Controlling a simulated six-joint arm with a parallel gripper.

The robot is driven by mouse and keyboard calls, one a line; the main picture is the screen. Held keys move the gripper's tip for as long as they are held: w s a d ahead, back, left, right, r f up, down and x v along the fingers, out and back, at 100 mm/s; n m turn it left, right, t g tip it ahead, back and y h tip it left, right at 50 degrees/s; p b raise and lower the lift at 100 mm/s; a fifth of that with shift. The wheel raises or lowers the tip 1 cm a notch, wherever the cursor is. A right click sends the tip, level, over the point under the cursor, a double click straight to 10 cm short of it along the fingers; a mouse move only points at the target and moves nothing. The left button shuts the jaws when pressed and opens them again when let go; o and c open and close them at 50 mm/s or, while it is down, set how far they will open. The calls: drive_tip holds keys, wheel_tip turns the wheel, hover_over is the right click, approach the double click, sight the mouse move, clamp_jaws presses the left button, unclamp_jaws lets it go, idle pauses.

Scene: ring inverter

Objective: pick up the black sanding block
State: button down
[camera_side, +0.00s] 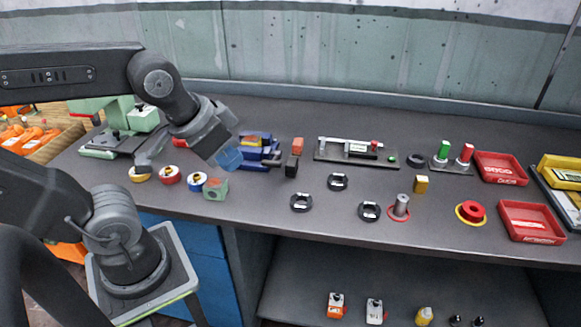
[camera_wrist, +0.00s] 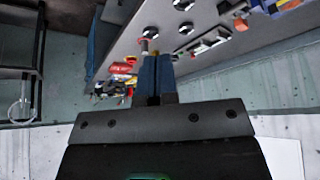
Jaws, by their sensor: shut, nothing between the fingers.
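A small black block (camera_side: 291,166), which looks like the sanding block, is on the grey bench just right of the blue vise (camera_side: 262,155). An orange block (camera_side: 297,146) is right behind it. My gripper (camera_side: 229,159) is above the bench, left of the vise and apart from the black block. Its blue fingers are shut and empty; they also show close together in the wrist view (camera_wrist: 154,76). I cannot pick out the black block in the wrist view, where the bench appears tilted and far off.
Tape rolls (camera_side: 170,175) and a green-grey cube (camera_side: 215,189) lie below my gripper. Black rings (camera_side: 301,202) lie to the right on the bench. A fixture plate (camera_side: 357,152) is behind them. Red trays (camera_side: 531,222) are at the far right.

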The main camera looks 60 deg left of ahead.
drive_tip(key=c, duration=1.8)
unclamp_jaws()
drive_tip(key=shift+c, duration=0.2)
drive_tip(key=o, duration=0.8)
drive_tip(key=n+g, duration=0.6)
drive_tip(key=n, duration=0.3)
hover_over(292, 161)
wheel_tip(292, 161, down, 9)
drive_tip(key=f, duration=0.8)
drive_tip(key=shift+s+d+f, duration=0.1)
drive_tip(key=shift+d+f, duration=0.1)
drive_tip(key=shift+f, duration=0.1)
drive_tip(key=shift+a+f, duration=0.2)
drive_tip(key=shift+f, duration=2.45)
